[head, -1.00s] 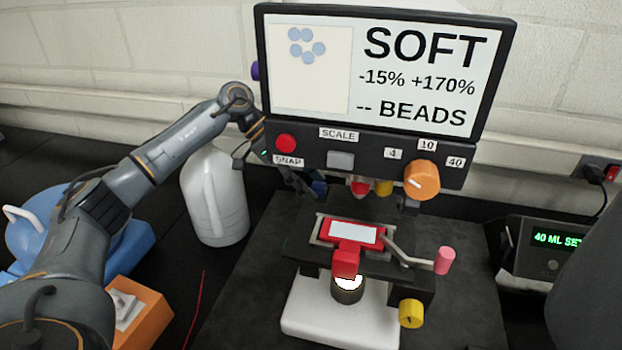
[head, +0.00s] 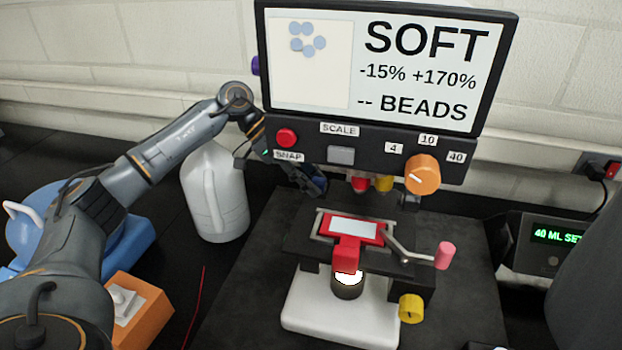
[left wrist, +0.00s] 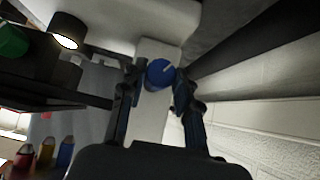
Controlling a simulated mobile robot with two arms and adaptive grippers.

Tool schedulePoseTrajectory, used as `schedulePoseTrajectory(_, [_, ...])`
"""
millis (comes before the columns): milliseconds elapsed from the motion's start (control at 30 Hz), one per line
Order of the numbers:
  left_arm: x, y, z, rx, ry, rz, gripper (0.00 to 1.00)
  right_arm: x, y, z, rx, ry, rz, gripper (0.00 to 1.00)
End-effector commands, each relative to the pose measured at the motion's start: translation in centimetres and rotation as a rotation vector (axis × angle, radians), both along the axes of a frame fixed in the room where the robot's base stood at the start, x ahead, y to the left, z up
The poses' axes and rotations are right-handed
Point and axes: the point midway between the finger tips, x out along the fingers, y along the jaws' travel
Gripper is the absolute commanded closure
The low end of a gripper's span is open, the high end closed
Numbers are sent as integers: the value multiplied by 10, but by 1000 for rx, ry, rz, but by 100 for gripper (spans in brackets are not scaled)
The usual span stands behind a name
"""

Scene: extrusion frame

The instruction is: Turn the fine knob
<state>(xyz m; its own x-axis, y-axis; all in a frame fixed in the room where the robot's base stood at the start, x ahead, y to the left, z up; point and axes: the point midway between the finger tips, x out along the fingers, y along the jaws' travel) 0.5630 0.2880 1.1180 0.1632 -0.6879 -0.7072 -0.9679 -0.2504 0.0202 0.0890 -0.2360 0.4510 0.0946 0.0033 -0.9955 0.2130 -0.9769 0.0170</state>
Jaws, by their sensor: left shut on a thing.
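A round blue knob (left wrist: 160,73) with a white pointer line shows in the left wrist view, on a pale upright part of the microscope. My left gripper (left wrist: 158,92) has one finger on each side of it and is shut on it. In the head view my left gripper (head: 312,182) reaches behind the left side of the microscope stage (head: 313,228), and the knob is mostly hidden there. A yellow knob (head: 411,308) sits at the stage's lower right. My right gripper is out of view.
The screen (head: 420,70) reads SOFT, -15% +170%, -- BEADS. Below it are a red button (head: 286,138) and an orange dial (head: 422,175). A white jug (head: 215,195) stands close to my left arm. A pink-tipped crank (head: 444,255) sticks out right of the red slide holder (head: 346,258).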

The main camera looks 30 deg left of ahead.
Motion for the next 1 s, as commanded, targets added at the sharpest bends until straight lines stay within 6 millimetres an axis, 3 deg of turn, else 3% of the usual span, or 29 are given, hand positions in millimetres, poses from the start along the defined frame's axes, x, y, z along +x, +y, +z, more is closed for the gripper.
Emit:
schedulePoseTrajectory(367, [-5,0,-5,74,-275,1,100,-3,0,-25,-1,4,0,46])
schedulePoseTrajectory(1000, [-10,-2,-12,210,-812,0,100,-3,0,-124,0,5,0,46])
